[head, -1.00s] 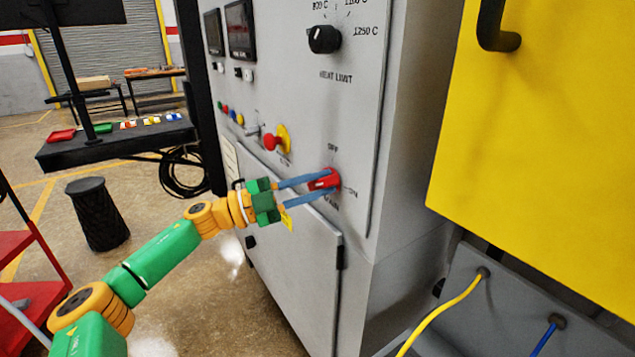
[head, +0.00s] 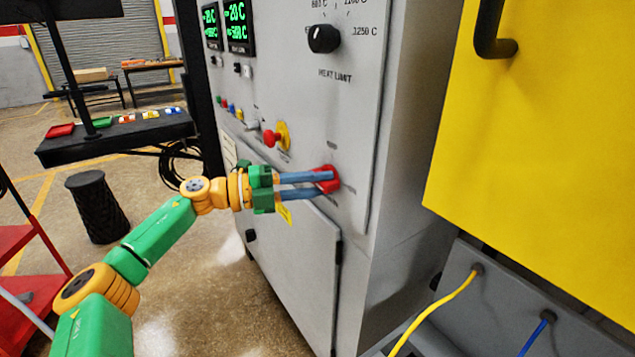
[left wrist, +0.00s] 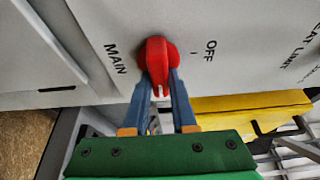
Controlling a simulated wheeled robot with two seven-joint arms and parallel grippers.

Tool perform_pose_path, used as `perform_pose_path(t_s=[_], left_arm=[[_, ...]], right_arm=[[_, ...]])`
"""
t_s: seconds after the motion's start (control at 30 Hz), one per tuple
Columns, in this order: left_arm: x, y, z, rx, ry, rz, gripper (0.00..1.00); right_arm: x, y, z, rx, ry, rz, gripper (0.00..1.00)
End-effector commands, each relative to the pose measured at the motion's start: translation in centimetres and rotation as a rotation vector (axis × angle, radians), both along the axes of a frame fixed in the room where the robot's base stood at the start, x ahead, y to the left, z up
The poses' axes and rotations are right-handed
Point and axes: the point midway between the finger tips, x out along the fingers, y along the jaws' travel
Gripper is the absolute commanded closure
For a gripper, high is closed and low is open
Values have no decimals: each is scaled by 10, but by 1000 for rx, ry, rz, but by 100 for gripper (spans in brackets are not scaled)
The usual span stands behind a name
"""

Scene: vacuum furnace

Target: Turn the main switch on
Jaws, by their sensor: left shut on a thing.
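The main switch (head: 330,173) is a red rotary knob low on the grey furnace panel. My left gripper (head: 324,184) is shut on it, with one blue finger on each side of its handle. In the left wrist view, the red switch (left wrist: 157,52) sits between the fingers of my left gripper (left wrist: 160,85). Its handle and white mark point down the picture toward the gripper, away from the OFF label. The MAIN label is to its left. The ON label is hidden or unreadable. My right gripper is not in view.
Two displays (head: 238,27) show green digits. A red knob on a yellow base (head: 282,134) and a black heat-limit dial (head: 323,39) are above the switch. A yellow cabinet (head: 545,130) stands to the right. Free floor (head: 215,300) lies left of the furnace.

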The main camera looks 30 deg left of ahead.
Motion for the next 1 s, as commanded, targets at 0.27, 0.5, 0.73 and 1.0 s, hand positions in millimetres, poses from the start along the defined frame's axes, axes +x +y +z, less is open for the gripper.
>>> perform_pose_path(t_s=[0.27,0.5,0.73,1.0], left_arm=[[0,0,-1,11,-1,-1,100],[0,0,-1,11,-1,-1,56],[0,0,-1,9,-2,-1,45],[-21,22,-11,13,2,4,45]], right_arm=[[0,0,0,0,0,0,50],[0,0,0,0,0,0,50],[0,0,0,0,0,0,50],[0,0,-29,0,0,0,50]])
